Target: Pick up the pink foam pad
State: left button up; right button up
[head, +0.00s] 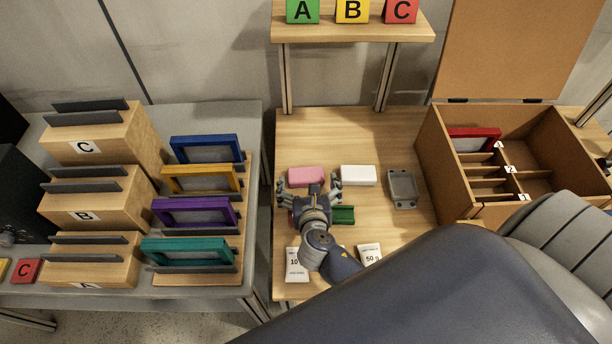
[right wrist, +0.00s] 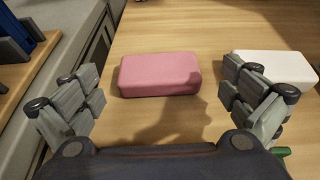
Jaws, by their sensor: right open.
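The pink foam pad (head: 306,176) lies flat on the wooden table, left of a white pad (head: 358,175). My right gripper (head: 310,184) is open and empty, just in front of and above the pink pad. In the right wrist view the pink pad (right wrist: 160,74) lies ahead, between the two spread fingers (right wrist: 162,92) and apart from them. The white pad (right wrist: 275,67) shows there beyond the right finger. My left gripper is not in view.
A grey tray (head: 403,188) and a green object (head: 343,214), partly hidden by my right gripper, are nearby. Two white packets (head: 369,254) lie in front. A divided wooden box (head: 462,184) stands right. Coloured frames (head: 194,211) stand on the left table.

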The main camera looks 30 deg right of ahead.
jog(key=x, duration=0.3)
jog(key=shift+w+f, duration=0.15)
jog(key=shift+a, duration=0.1)
jog(key=c, duration=0.7)
notch_tip(320, 180, up, 9)
jog(key=shift+f+p, duration=0.1)
jog(key=shift+p, duration=0.85)
jog(key=r, duration=0.1)
notch_tip(320, 180, up, 10)
send_over(306, 176)
jog(key=s+a, duration=0.3)
jog(key=a, duration=0.2)
jog(key=shift+m+h, duration=0.5)
jog(key=shift+h, duration=0.1)
jog(key=s+r, duration=0.2)
jog(key=s+a+r, duration=0.1)
jog(key=s+r, duration=0.4)
jog(key=shift+s+a+r, duration=0.2)
jog(key=shift+s+a, duration=0.05)
jog(key=shift+s, duration=0.15)
